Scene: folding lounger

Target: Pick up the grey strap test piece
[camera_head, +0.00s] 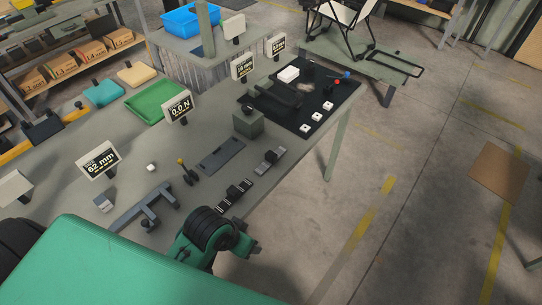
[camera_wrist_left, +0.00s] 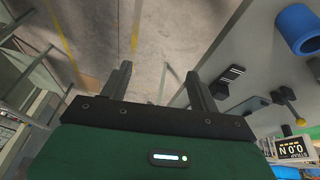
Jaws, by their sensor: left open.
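A short grey strip with a dark block across it (camera_head: 269,161) lies near the front edge of the bench; it looks like the grey strap test piece, though I cannot be sure. A dark flat plate (camera_head: 222,154) and a black-and-white striped strip (camera_head: 234,197) lie near it. My left gripper (camera_head: 249,244) is beyond the bench's front edge, apart from these pieces. In the left wrist view its two fingers (camera_wrist_left: 156,82) are spread with only floor between them. The bench pieces (camera_wrist_left: 228,78) show to the right of the fingers there. My right gripper is not in view.
A grey forked bracket (camera_head: 146,208), a yellow-tipped lever (camera_head: 186,172) and a grey block (camera_head: 248,122) stand on the bench (camera_head: 205,125). Display signs (camera_head: 179,107) and a green tray (camera_head: 156,101) are behind. Open floor (camera_head: 390,215) lies to the right.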

